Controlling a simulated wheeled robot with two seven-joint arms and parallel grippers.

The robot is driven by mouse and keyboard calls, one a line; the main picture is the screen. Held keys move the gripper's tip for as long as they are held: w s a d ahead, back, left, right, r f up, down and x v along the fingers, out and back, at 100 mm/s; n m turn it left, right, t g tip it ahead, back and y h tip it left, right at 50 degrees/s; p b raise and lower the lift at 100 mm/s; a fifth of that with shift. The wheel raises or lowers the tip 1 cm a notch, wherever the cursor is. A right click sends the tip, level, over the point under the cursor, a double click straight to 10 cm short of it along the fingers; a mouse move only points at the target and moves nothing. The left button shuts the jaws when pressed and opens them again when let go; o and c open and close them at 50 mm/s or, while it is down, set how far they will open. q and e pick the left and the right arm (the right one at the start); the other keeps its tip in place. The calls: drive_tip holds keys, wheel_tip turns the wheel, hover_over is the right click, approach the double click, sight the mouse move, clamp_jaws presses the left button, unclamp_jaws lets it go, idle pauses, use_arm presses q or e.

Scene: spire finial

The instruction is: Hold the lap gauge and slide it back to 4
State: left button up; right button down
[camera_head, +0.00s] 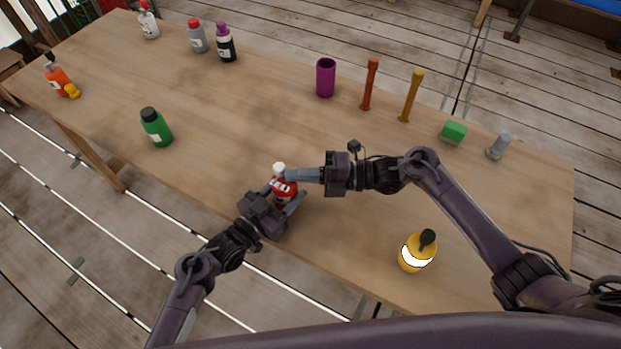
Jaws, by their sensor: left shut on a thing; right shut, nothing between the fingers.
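My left gripper (285,195) is shut on a small red bottle (283,187) with a white top (279,168), near the front edge of the table. The bottle stands roughly upright; its lower part is hidden by the fingers, so I cannot tell whether it touches the table. My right gripper (288,175) is shut and empty, reaching in from the right with its tip right at the bottle's white top. I cannot tell whether it touches the top. I cannot make out a lap gauge or a number 4 in this view.
On the wooden table (250,110) stand a green bottle (157,128), a yellow bottle (417,252), a purple cup (326,78), a red post (370,85), a yellow post (411,97), a green block (454,132) and a grey cylinder (498,147). More bottles stand at the far left.

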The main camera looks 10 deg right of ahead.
drive_tip(key=shift+w+a, duration=0.15)
drive_tip(key=shift+a, duration=0.1)
use_arm(q)
drive_tip(key=shift+s+d, duration=0.1)
drive_tip(key=shift+d, duration=0.1)
use_arm(e)
drive_tip(key=shift+d, duration=0.1)
drive_tip(key=s+d, duration=0.4)
drive_tip(key=d, duration=0.8)
drive_tip(key=shift+s+d, duration=0.2)
drive_tip(key=shift+s, duration=0.1)
use_arm(q)
drive_tip(key=o, duration=1.1)
